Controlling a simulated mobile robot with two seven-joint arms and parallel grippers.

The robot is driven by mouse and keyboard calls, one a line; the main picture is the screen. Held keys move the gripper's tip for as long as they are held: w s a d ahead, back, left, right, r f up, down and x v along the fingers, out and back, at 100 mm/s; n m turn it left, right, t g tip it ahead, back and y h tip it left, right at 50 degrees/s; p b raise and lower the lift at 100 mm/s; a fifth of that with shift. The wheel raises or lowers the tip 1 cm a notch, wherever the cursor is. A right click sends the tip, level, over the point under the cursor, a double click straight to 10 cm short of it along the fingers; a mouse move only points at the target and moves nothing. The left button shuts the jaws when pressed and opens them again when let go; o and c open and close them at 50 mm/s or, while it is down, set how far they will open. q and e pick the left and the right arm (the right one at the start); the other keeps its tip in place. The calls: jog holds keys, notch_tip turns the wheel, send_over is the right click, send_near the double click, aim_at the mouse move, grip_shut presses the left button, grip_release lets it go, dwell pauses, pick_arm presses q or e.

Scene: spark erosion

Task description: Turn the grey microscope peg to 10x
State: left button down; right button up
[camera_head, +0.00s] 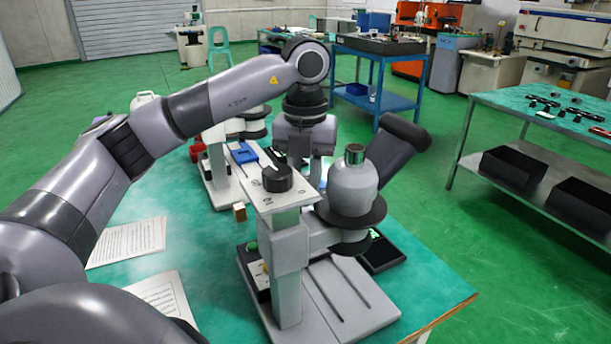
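The nearer grey microscope (290,260) stands upright on the teal table. The marks are too small to read, so I cannot tell which one the peg points at. My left arm reaches over from the left and bends down behind this microscope. My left gripper (318,172) hangs just beyond the plate, apart from the peg. Its fingers are mostly hidden by the microscope, so their opening is unclear. My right gripper is out of view.
A second microscope (221,184) with a blue peg (243,153) stands behind on the same table (419,275). Paper sheets (128,242) lie at the left. The grey eyepiece tube (391,151) rises at the right. Another table with black bins (514,168) stands farther right.

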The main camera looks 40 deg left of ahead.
aim_at(305, 172)
pick_arm(q)
jog(key=c, duration=1.2)
grip_release()
jog(key=shift+r, duration=0.1)
jog(key=shift+r+p, duration=0.6)
jog(key=shift+r, duration=2.9)
jog(key=shift+c, duration=0.3)
